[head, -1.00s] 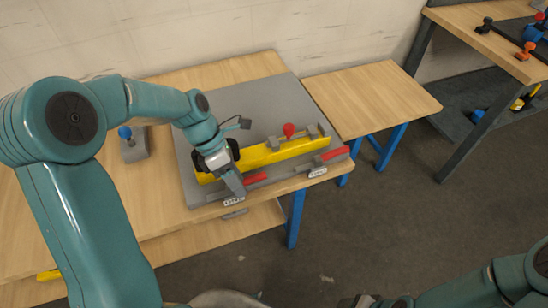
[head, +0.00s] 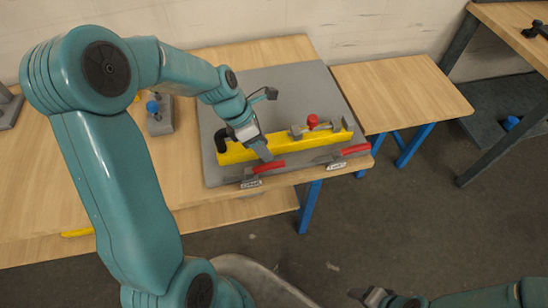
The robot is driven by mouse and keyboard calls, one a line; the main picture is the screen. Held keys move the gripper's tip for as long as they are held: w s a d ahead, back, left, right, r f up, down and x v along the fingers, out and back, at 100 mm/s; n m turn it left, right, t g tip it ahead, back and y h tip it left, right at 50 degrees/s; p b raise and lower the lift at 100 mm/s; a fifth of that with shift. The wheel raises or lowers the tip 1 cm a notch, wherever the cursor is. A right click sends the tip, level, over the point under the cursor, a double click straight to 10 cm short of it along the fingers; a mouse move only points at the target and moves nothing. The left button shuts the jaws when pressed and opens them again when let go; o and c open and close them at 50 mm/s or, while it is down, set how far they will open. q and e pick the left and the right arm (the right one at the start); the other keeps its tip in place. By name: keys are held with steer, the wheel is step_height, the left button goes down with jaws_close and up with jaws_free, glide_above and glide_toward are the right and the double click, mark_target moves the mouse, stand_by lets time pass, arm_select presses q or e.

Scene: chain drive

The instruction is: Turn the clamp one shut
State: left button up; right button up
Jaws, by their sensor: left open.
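Two clamps with red handles sit along the front edge of a grey plate (head: 300,85), beside a yellow bar (head: 290,145). The left clamp's red handle (head: 270,166) and the right clamp's red handle (head: 356,149) both lie low, roughly along the edge. The labels in front are too small to read, so I cannot tell which is clamp one. My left gripper (head: 265,155) is open, with its fingertips at the left handle, partly hiding that clamp. I cannot tell whether they touch it. My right gripper (head: 368,297) is at the bottom, far from the clamps; its jaws are unclear.
A red knob (head: 312,121) stands at the bar's right part. A blue-knobbed grey block (head: 155,114) stands on the wooden table left of the plate. A lower wooden table (head: 400,92) adjoins on the right. The floor in front is mostly clear.

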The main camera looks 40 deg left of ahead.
mark_target(276, 163)
arm_select(q)
steer(key=x, duration=0.6)
steer(key=shift+w+d+f, duration=0.1)
steer(key=shift+d+f, duration=0.05)
steer(key=shift+f, duration=0.15)
steer(key=shift+w, duration=0.1)
jaws_close()
